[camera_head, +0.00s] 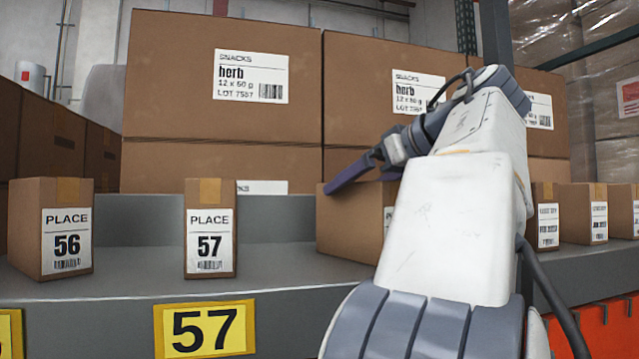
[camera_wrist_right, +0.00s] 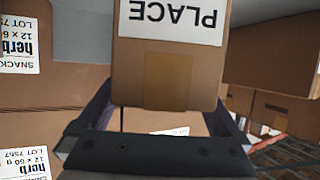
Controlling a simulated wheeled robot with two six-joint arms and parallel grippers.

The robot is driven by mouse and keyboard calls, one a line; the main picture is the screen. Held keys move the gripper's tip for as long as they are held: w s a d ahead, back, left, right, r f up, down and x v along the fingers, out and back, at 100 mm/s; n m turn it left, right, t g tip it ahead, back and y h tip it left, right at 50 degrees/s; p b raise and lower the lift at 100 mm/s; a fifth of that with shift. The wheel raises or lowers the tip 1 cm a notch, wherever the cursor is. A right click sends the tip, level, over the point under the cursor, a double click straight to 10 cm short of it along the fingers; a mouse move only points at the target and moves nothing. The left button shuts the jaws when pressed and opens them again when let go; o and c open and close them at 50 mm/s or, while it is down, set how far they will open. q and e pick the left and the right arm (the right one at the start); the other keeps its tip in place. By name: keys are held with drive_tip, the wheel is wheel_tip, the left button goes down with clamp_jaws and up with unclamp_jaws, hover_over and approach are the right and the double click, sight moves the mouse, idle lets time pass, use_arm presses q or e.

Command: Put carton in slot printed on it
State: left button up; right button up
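A brown carton (camera_head: 347,224) is at the middle of the grey shelf, partly hidden behind my right arm. My right gripper (camera_head: 352,174) is at its top. In the right wrist view the carton (camera_wrist_right: 165,82) sits between the two fingers, which lie against its sides. Its white label reads PLACE upside down; the number is out of frame. I cannot tell whether it touches the shelf. Carton 56 (camera_head: 52,229) and carton 57 (camera_head: 210,229) stand upright to the left. A yellow 57 plate (camera_head: 205,329) is on the shelf front below carton 57. My left gripper is not in view.
Large herb snack boxes (camera_head: 222,75) form a wall behind the shelf. More small labelled cartons (camera_head: 582,213) stand at the right. Bare grey shelf (camera_head: 273,245) lies between carton 57 and the gripped carton. Another yellow plate (camera_head: 10,334) is cut off at the left edge.

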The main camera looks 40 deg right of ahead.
drive_tip(key=shift+r, duration=0.2)
drive_tip(key=p+v, duration=0.1)
drive_tip(key=v, duration=1.1)
drive_tip(key=shift+w, duration=0.1)
